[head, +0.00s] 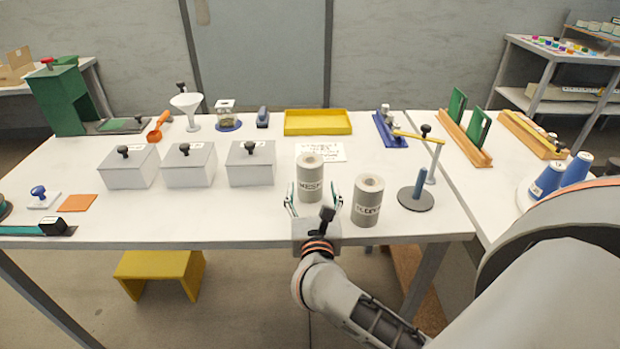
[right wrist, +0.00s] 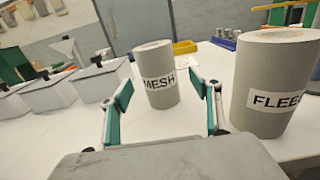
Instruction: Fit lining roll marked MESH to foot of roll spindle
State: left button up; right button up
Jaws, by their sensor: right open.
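The grey lining roll marked MESH (head: 310,180) stands upright near the table's front edge. It also shows in the right wrist view (right wrist: 157,85), ahead and between the fingers. My right gripper (head: 314,200) is open in front of the MESH roll, its green-padded fingers spread toward either side; in the right wrist view the gripper (right wrist: 168,98) is empty. A second grey roll marked FLEE… (head: 367,203) stands just to the right, its label partly cut off. The roll spindle (head: 417,190), a blue-grey post on a round dark base, stands further right and is empty. My left gripper is not in view.
Three white lidded boxes (head: 190,167) stand to the left. A yellow tray (head: 318,122) and a paper note (head: 321,152) lie behind the rolls. A yellow-armed stand (head: 433,160) rises just behind the spindle. Blue thread cones (head: 548,180) stand far right.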

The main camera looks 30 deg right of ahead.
aim_at(311, 182)
jog(key=x, duration=0.3)
jog(key=shift+w+r, duration=0.1)
jog(key=shift+w, duration=0.35)
jog(key=shift+w+d, duration=0.3)
jog(key=shift+w, duration=0.2)
jog(key=c, duration=1.3)
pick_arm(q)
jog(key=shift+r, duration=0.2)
